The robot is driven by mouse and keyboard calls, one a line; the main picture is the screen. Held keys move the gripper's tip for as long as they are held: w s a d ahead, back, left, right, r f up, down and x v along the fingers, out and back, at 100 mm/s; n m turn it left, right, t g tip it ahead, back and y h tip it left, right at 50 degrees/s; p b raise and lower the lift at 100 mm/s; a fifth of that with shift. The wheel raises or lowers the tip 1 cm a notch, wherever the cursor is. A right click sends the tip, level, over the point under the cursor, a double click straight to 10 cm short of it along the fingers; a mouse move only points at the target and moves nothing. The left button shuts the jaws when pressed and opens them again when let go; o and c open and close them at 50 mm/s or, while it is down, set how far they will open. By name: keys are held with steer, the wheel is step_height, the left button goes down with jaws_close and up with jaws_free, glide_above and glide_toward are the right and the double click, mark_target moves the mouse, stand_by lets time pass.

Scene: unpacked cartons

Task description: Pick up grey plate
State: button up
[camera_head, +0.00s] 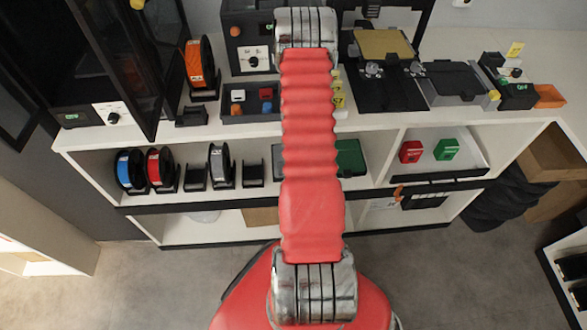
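I cannot pick out a clearly grey plate in this view. A flat tan plate (383,43) lies on a black machine (388,92) on the worktop, right of my arm. A dark grey, flat-topped unit (455,80) stands just right of that machine; I cannot tell whether its top is a separate plate. My red arm runs up the middle of the picture and covers part of the worktop and shelves. My gripper is not in view.
The white worktop (225,131) holds an orange spool (194,62) and a grey tray (251,100) of small blocks. Blue (124,170) and red (154,168) spools, and red (411,151) and green (446,149) boxes, sit on the shelf below. Dark bags (508,200) lie at right.

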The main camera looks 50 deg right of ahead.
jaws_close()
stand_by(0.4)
